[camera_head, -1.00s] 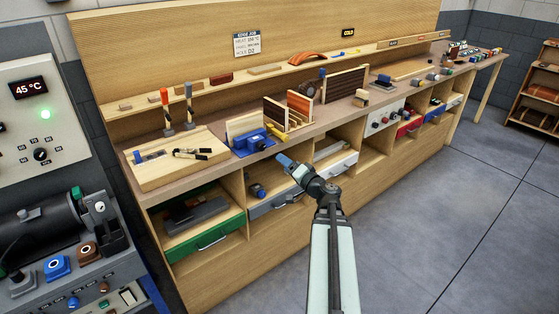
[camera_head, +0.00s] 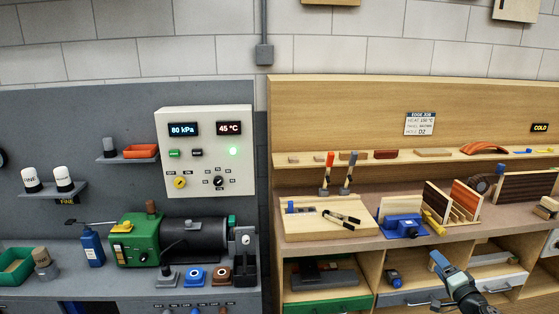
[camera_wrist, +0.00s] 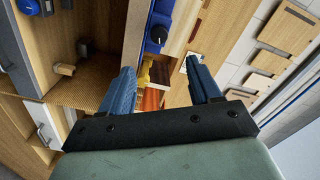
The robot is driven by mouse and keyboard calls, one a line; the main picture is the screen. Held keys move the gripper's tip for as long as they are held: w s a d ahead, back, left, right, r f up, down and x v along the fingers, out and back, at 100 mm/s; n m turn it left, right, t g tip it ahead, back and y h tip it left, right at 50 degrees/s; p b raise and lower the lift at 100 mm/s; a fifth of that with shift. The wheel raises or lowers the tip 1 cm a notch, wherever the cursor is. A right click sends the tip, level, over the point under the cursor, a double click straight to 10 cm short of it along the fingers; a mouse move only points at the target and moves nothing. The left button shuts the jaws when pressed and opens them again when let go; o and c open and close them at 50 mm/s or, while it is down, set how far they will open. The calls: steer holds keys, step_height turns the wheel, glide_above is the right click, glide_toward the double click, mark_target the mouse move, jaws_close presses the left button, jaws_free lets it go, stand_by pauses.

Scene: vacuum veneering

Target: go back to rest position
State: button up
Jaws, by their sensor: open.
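My gripper (camera_head: 436,262) is at the lower right of the head view, in front of the wooden workbench (camera_head: 340,236). In the wrist view its two blue fingers (camera_wrist: 163,88) stand wide apart with nothing held between them. Beyond the fingers the wrist view shows the blue device (camera_wrist: 157,28) with a black knob and part of the bench, tilted. In the head view my gripper is just below the bench edge, apart from the blue device (camera_head: 404,226).
A control panel (camera_head: 205,150) reads 80 kPa and 45 °C. A green and black pump (camera_head: 135,240) stands on the grey bench at left. Colored veneer boards (camera_head: 466,196) stand in a rack. Open drawers (camera_head: 330,306) lie below the bench top, near my arm.

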steer(key=s+a+f+n+g+y, duration=0.1)
steer(key=s+a+f+g, duration=0.35)
steer(key=f, duration=0.65)
steer(key=s+a+f+n+g+y, duration=0.15)
steer(key=s+a+f+g, duration=0.35)
steer(key=f, duration=0.5)
steer(key=s+a+f+n+g, duration=0.1)
steer(key=s+a+f+g, duration=0.45)
steer(key=f, duration=0.55)
steer(key=s+a+f+n+g+h, duration=0.1)
steer(key=s+a+f+n+g, duration=0.3)
steer(key=s+a+f, duration=0.5)
steer(key=s+a+f+n+g+h, duration=0.1)
steer(key=s+a+f+n+g, duration=0.4)
steer(key=s+a+f, duration=0.3)
steer(key=s+a, duration=0.3)
steer(key=a, duration=0.2)
steer(key=shift+s+a+f+g, duration=0.2)
steer(key=shift+s+f+g, duration=0.05)
steer(key=shift+f+g, duration=0.15)
